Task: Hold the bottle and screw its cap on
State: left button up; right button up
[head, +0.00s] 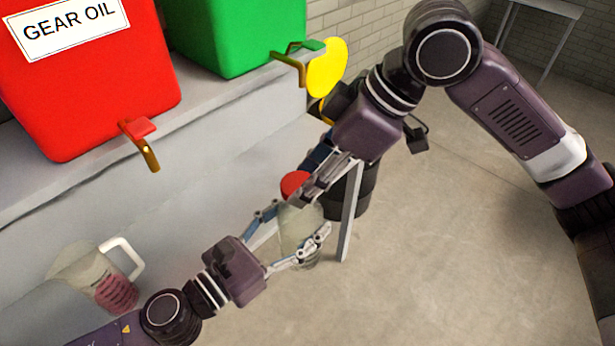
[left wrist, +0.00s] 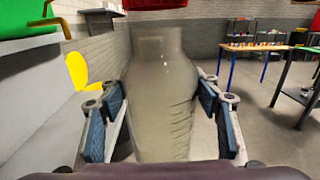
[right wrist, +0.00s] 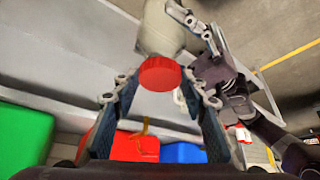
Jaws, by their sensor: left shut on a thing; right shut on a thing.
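The pale translucent bottle (head: 300,228) stands roughly upright between the fingers of my left gripper (head: 298,224), which is shut on its body. In the left wrist view the bottle (left wrist: 163,95) fills the space between the blue pads, and its neck looks bare. The red cap (head: 294,184) is held by my right gripper (head: 300,180) above the bottle. In the right wrist view the cap (right wrist: 160,74) sits between the fingertips, overlapping the bottle (right wrist: 160,28) behind it.
A red gear oil container (head: 90,90) and a green container (head: 230,35), both with taps, stand on a grey ledge (head: 215,105) at the left. A clear jug (head: 85,268) with pink markings or contents is at lower left. Open floor (head: 450,250) lies to the right.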

aim_at(300, 230)
jog(key=shift+f, duration=0.9)
jog(key=shift+f, duration=0.5)
